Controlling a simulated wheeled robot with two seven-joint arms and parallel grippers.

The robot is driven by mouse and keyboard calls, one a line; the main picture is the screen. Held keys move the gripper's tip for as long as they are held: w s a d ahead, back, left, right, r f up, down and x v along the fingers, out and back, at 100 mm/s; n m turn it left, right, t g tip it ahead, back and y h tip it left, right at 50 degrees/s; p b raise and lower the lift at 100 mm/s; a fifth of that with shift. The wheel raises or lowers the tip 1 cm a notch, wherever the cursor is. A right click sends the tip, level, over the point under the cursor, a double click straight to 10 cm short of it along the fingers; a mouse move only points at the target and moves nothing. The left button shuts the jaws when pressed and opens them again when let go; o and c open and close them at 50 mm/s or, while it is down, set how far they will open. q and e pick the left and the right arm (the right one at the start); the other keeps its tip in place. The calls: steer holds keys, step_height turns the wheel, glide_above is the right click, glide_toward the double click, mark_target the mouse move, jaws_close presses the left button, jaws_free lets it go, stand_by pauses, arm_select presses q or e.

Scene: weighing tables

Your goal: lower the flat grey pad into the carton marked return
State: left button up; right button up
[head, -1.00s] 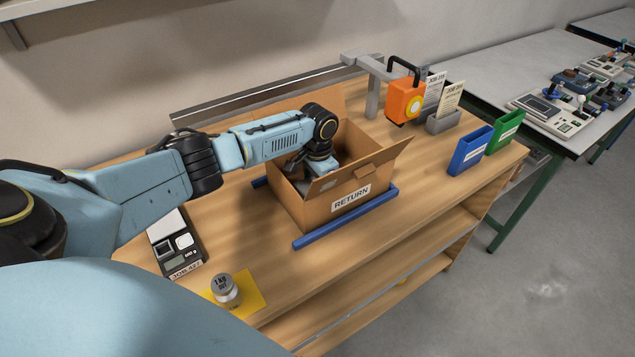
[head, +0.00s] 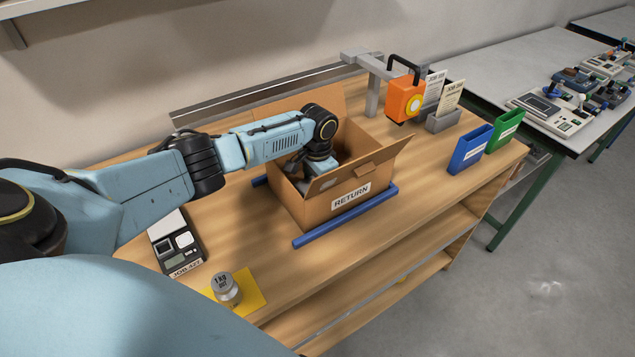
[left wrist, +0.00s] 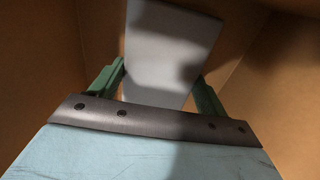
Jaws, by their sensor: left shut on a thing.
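The open carton marked RETURN (head: 312,212) stands on the wooden bench with its flaps up. My left arm reaches over its left wall, and my left gripper is down inside the carton, mostly hidden in the head view by the flaps. In the left wrist view the flat grey pad (left wrist: 170,50) sits between the green fingers of my left gripper (left wrist: 158,88), which is shut on it. Brown carton walls (left wrist: 45,60) surround it there. I cannot tell whether the pad touches the carton floor. My right gripper is not in view.
Blue rails (head: 345,216) flank the carton. A scale (head: 177,243) and a 1 kg weight (head: 226,289) on a yellow mat (head: 255,286) are at the left front. An orange lamp-like device (head: 405,98), blue bin (head: 469,150) and green bin (head: 503,132) stand right.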

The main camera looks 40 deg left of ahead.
arm_select(q)
steer(key=o, duration=1)
step_height(320, 180, up, 14)
steer(key=p, duration=0.1)
steer(key=shift+f, duration=0.25)
